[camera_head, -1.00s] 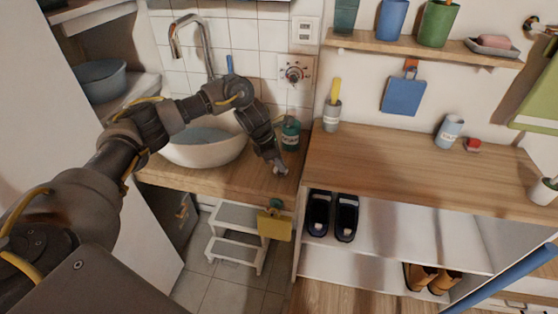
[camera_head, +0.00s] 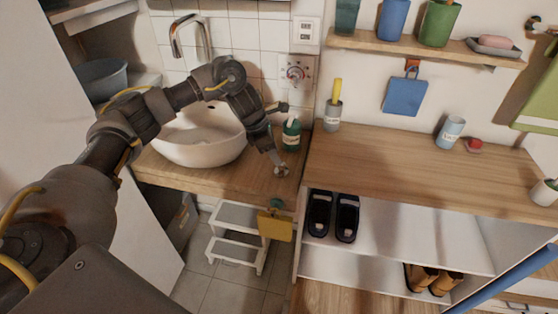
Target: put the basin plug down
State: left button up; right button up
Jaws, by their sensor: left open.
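The basin plug (camera_head: 282,171) shows as a small grey piece at the fingertips of my left gripper (camera_head: 279,165), low over or on the wooden counter (camera_head: 225,182); I cannot tell whether it touches the wood. The left gripper points down, open, near the counter's right end, in front of the green soap bottle (camera_head: 291,136). The fingers partly hide the plug. The white basin (camera_head: 203,153) stands to the left, with its inside white and a dark hole at the back. My right gripper is not in view.
A chrome tap (camera_head: 187,35) arches above the basin. A wooden bench top (camera_head: 390,165) begins just right of my left gripper. A yellow cloth (camera_head: 275,226) hangs below the counter edge, beside a white step stool (camera_head: 236,235). The counter front is mostly clear.

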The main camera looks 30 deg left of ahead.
pick_arm(q)
jog(key=v, duration=0.7)
jog(key=shift+r+p, duration=0.15)
jog(key=shift+p, duration=0.2)
